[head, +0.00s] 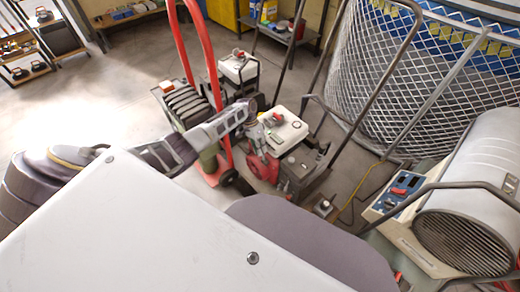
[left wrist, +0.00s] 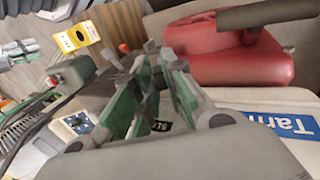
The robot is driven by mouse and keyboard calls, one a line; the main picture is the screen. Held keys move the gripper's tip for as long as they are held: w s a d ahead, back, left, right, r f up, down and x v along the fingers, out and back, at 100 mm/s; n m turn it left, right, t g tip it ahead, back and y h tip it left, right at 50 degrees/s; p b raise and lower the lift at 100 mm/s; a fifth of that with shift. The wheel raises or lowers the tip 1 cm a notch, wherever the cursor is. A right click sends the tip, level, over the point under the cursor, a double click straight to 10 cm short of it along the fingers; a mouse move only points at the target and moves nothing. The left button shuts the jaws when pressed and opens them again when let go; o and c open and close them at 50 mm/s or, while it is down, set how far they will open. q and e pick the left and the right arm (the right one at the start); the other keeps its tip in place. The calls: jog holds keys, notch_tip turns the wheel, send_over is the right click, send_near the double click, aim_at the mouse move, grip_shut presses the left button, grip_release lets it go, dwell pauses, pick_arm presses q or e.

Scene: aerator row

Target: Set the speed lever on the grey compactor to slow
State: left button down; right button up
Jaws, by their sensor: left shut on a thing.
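The compactor has a pale grey top (head: 292,132) in the middle of the head view. In the left wrist view its pale surface (left wrist: 285,97) carries a blue label, partly cut off. My left gripper (head: 257,122) reaches over its left side. In the left wrist view the gripper's green-padded fingers (left wrist: 153,100) are close together just above a small black label with white letters, mostly covered. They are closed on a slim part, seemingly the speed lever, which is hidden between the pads. The lever's setting cannot be read. My right gripper is not in view.
A red hand truck (head: 208,60) stands close to the left of the compactor. Another white-topped machine (head: 238,68) is behind it. A grey drum-shaped heater (head: 470,190) stands at right, before a wire mesh cage (head: 400,75). Bare floor lies at left.

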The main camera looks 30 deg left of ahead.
pick_arm(q)
jog(key=c, duration=1.5)
grip_release()
jog(key=shift+r, duration=0.15)
jog(key=v, duration=1.1)
jog(key=shift+w+a+r, duration=0.1)
jog(key=shift+a+r, duration=0.05)
jog(key=shift+r, duration=0.2)
